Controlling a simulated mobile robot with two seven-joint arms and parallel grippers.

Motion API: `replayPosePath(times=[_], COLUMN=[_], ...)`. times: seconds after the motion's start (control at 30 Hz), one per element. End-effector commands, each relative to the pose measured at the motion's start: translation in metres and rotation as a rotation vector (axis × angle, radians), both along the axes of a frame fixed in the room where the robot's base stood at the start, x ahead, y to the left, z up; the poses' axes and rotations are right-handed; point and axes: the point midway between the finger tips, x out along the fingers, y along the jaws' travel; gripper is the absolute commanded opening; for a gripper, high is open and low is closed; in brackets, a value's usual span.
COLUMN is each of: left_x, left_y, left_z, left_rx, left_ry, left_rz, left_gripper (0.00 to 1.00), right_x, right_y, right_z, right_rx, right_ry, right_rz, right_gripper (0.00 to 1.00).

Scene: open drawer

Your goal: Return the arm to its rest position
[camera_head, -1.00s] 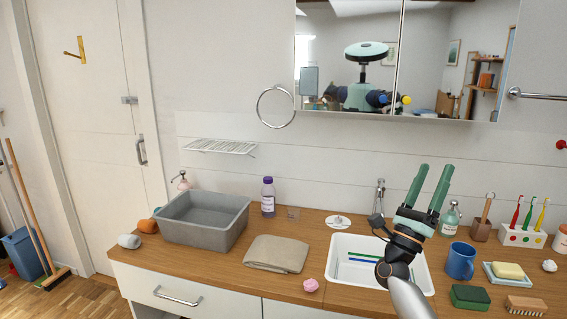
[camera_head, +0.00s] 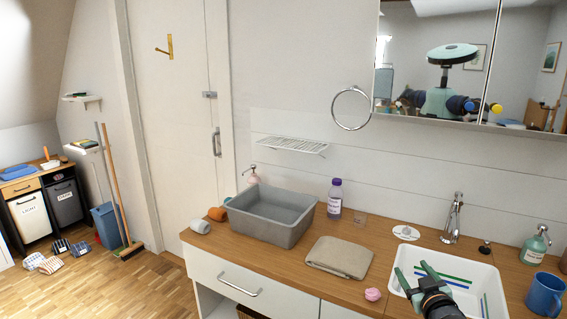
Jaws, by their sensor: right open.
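My right gripper (camera_head: 411,267) is low at the right of the head view, over the white sink basin (camera_head: 497,303). Its two green fingers are spread apart and nothing is between them. They point up and away toward the wall, and the dark wrist is at the lower picture edge. The rest of my right arm is out of the picture. My left gripper is not in view.
A grey tub (camera_head: 272,235), folded beige cloth (camera_head: 340,257), purple-capped bottle (camera_head: 335,197) and pink item (camera_head: 373,294) are on the wooden counter (camera_head: 330,287). A tap (camera_head: 452,220) stands behind the basin; a blue mug (camera_head: 545,296) is right. Floor at left is mostly clear.

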Motion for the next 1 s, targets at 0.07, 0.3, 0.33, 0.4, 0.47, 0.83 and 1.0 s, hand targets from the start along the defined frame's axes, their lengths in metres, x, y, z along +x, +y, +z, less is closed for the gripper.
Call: replayPosePath(times=[0.07, 0.3, 0.33, 0.4, 0.47, 0.83, 1.0], left_x=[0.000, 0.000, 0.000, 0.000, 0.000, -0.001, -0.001], left_y=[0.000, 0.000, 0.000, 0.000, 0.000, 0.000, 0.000], left_z=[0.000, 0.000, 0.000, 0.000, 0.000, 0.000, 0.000], left_rx=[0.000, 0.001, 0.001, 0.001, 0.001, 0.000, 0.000], left_ry=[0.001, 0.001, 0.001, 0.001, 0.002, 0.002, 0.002], left_rz=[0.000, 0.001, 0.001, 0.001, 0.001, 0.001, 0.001], left_gripper=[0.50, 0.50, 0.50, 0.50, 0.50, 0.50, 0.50], right_x=[-0.024, -0.127, -0.143, -0.182, -0.216, -0.362, -0.373], right_y=[0.017, 0.071, 0.078, 0.094, 0.106, 0.152, 0.155], right_z=[-0.038, -0.145, -0.157, -0.182, -0.200, -0.242, -0.243], right_rx=[0.016, 0.087, 0.100, 0.128, 0.155, 0.277, 0.286], right_ry=[0.054, 0.237, 0.262, 0.320, 0.369, 0.571, 0.587], right_rz=[0.024, 0.092, 0.100, 0.114, 0.123, 0.133, 0.132], right_gripper=[0.70, 0.70, 0.70, 0.70, 0.70, 0.70, 0.70])
